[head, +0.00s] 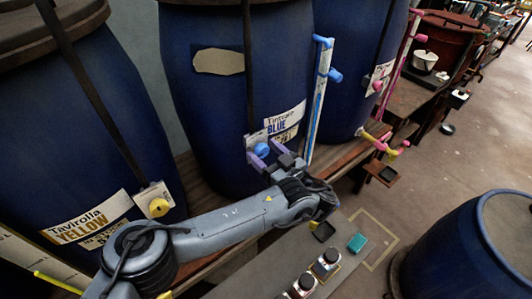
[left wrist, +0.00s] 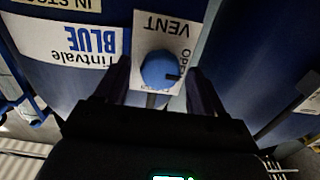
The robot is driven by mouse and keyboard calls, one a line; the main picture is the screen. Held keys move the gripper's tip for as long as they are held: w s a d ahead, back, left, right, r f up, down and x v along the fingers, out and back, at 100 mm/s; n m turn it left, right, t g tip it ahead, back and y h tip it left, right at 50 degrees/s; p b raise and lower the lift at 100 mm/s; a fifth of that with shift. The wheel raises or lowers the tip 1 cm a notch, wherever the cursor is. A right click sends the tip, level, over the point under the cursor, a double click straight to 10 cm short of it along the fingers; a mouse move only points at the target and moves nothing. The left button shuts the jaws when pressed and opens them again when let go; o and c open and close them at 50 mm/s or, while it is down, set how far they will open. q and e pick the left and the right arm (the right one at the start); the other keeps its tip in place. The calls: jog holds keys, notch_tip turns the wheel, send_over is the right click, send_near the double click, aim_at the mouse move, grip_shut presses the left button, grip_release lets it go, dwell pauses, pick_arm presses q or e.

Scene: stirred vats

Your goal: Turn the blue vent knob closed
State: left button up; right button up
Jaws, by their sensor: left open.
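The blue vent knob (head: 262,150) is on a white plate on the middle blue vat, beside the "Tintvale BLUE" label (head: 285,121). In the left wrist view the round knob (left wrist: 158,72) sits on the "VENT" plate (left wrist: 160,27), and everything reads upside down. A dark mark on the knob points right, near partly hidden "OPEN" lettering. My left gripper (head: 269,152) is open at the knob. In the left wrist view its fingers (left wrist: 158,66) stand on either side of the knob, with gaps visible. My right gripper is not in view.
A yellow knob (head: 159,207) is on the left vat and a pink one on the right vat. A blue-and-white sight tube (head: 320,90) stands just right of my gripper. Jars (head: 327,260) and a teal block (head: 356,242) lie on the bench below. A blue drum (head: 450,255) is at lower right.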

pick_arm(q)
jog(key=c, duration=1.1)
jog(key=shift+o, duration=0.2)
